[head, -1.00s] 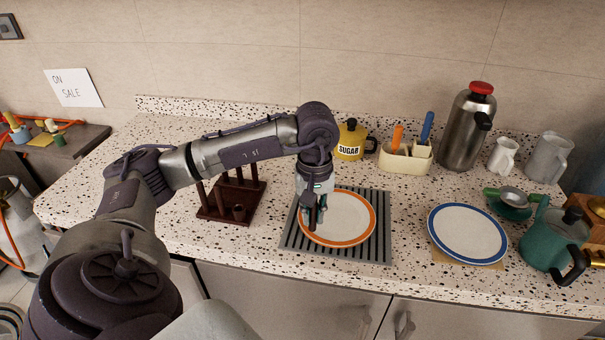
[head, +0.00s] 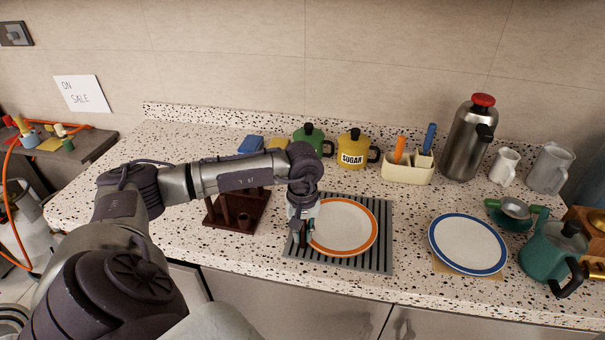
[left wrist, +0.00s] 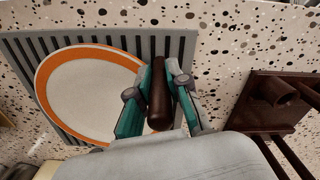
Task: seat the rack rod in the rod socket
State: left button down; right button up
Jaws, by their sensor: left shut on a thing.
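My left gripper (head: 302,236) is shut on the dark brown rack rod, which shows between its teal fingers in the left wrist view (left wrist: 160,98). The rod hangs over the ribbed mat, beside the left edge of the orange-rimmed plate. The dark wooden rack (head: 214,213) stands to the left of the gripper, partly behind my arm. Its rod socket (head: 244,221) is a short round cup on the base, apart from the rod. In the left wrist view the socket (left wrist: 281,92) is at the right. My right gripper is out of view.
The orange-rimmed plate (head: 342,228) lies on the grey ribbed mat (head: 383,240). A blue-rimmed plate (head: 467,244) and a green teapot (head: 545,250) stand to the right. Green (head: 312,141) and yellow sugar (head: 352,150) canisters stand behind. Bare counter separates mat and rack.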

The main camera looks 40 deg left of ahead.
pick_arm(q)
jog(key=c, duration=1.1)
grip_release()
jog(key=shift+f, duration=0.1)
